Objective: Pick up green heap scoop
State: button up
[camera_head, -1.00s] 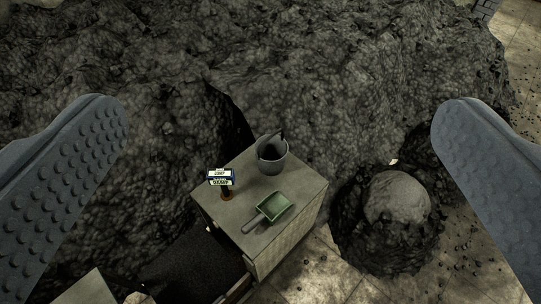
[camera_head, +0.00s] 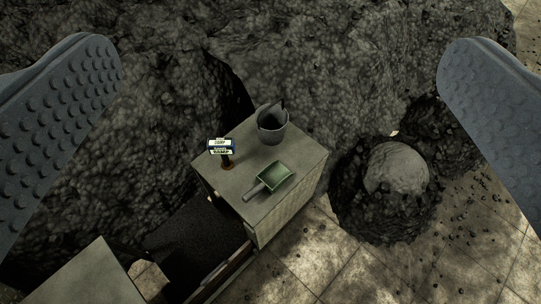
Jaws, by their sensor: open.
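The green scoop (camera_head: 275,178) lies on top of a grey box-like stand (camera_head: 236,191), near its front right edge. Its pan is green and its grey handle points down and to the left. My gripper (camera_head: 278,62) is open, with one studded grey finger at each side of the picture. The fingers are wide apart and hold nothing. The scoop shows between and below them, well beyond their tips, and nothing hides it.
A grey bucket (camera_head: 272,124) stands behind the scoop on the same stand. A small labelled sign (camera_head: 221,148) on a post stands to its left. A huge dark heap (camera_head: 350,60) fills the back. A rounded grey lump (camera_head: 397,168) sits in dark material at right. Tiled floor (camera_head: 340,270) shows at front right.

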aim_at(273, 177)
jog(key=u, duration=2.05)
jog(key=k, duration=0.75)
jog(key=z, duration=1.1)
jog(key=i, duration=1)
jog(key=z, duration=0.05)
